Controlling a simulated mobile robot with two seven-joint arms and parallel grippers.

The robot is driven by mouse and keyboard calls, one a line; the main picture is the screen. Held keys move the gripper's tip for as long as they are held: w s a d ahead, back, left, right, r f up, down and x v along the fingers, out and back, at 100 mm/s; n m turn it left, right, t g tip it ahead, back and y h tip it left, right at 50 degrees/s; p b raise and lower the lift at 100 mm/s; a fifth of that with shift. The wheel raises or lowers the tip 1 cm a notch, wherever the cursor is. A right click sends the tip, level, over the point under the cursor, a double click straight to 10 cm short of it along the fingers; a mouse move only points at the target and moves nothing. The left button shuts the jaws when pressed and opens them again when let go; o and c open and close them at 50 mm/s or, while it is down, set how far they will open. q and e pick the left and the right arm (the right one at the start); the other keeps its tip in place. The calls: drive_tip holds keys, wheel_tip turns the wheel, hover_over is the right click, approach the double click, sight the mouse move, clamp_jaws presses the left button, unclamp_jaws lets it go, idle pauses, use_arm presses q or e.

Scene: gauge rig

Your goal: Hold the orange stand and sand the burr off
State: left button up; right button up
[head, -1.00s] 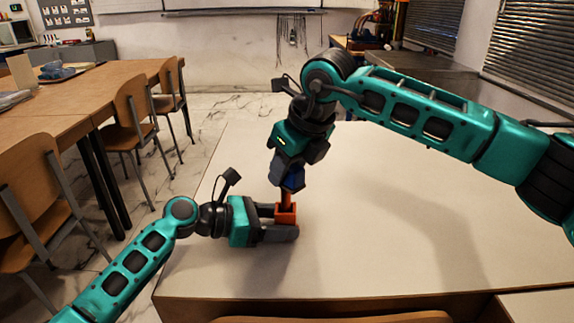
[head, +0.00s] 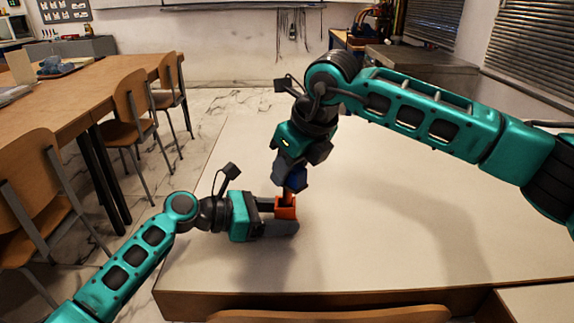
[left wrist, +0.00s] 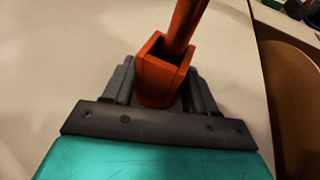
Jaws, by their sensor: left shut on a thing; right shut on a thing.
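The orange stand (head: 286,208) is a square, hollow, open-topped block low over the white table. My left gripper (head: 283,224) is shut on it, one finger on either side; this also shows around the stand (left wrist: 156,86) in the left wrist view. In the left wrist view the rod (left wrist: 187,25) slants into the stand's open top. I cannot make out a burr.
The white table (head: 400,230) is clear to the right of the stand. A wooden chair back (head: 330,314) stands at its front edge. At the left are a wooden table (head: 60,110) and several chairs.

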drive_tip(key=shift+s+d+f, duration=0.2)
drive_tip(key=shift+s+d, duration=0.15)
drive_tip(key=shift+w+a, duration=0.1)
drive_tip(key=shift+w+a+f, duration=0.15)
drive_tip(key=shift+w+a, duration=0.85)
drive_tip(key=shift+s+d, duration=1.15)
drive_tip(key=shift+w+a, duration=1.15)
